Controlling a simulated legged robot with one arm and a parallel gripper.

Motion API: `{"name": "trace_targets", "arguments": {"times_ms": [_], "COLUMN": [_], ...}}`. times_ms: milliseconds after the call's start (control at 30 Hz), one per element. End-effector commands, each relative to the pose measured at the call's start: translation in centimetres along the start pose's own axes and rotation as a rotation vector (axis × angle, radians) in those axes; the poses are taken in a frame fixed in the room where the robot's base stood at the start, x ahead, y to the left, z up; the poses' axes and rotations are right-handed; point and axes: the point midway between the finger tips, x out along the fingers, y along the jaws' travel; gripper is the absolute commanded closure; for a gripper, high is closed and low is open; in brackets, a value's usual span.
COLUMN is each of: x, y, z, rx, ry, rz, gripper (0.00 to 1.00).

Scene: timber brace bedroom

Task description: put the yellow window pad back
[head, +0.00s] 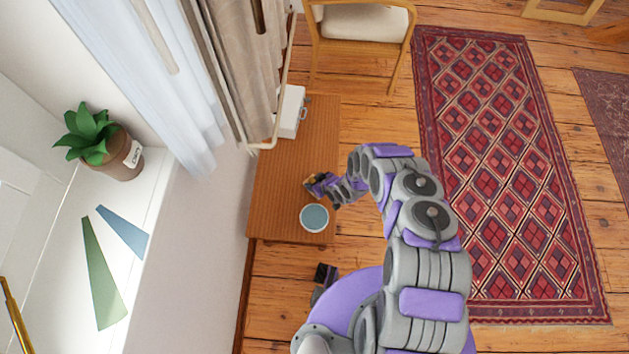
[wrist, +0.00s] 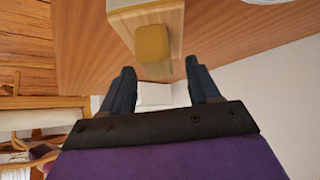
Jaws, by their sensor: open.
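My gripper (head: 318,183) is over the wooden bench top, left of my arm in the head view. In the wrist view my gripper (wrist: 160,80) is open, with its two dark fingers apart. In the head view only a small yellowish patch shows at the fingers. A green pad (head: 99,275) and a blue pad (head: 124,232) lie on the white window sill (head: 62,290).
A bowl (head: 314,218) stands on the bench (head: 262,205) close to my gripper. A white box (head: 291,110) stands at the bench's far end, below curtains (head: 240,60). A potted plant (head: 120,155) stands on the sill. A chair (head: 360,30) is beyond; a red rug (head: 500,150) lies right.

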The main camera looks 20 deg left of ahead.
Motion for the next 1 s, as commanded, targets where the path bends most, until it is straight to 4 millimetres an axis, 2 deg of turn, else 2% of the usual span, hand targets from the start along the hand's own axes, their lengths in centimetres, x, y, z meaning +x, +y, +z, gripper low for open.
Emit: {"name": "trace_targets", "arguments": {"times_ms": [600, 800, 1000], "x": [-9.4, -10.9, -11.2], "y": [0.1, 0.1, 0.0], "z": [-0.1, -0.1, 0.0], "rx": [0.001, 0.001, 0.001], "ry": [0.0, -0.001, -0.001], "rz": [0.002, 0.002, 0.001], "gripper": [0.39, 0.39, 0.39]}}
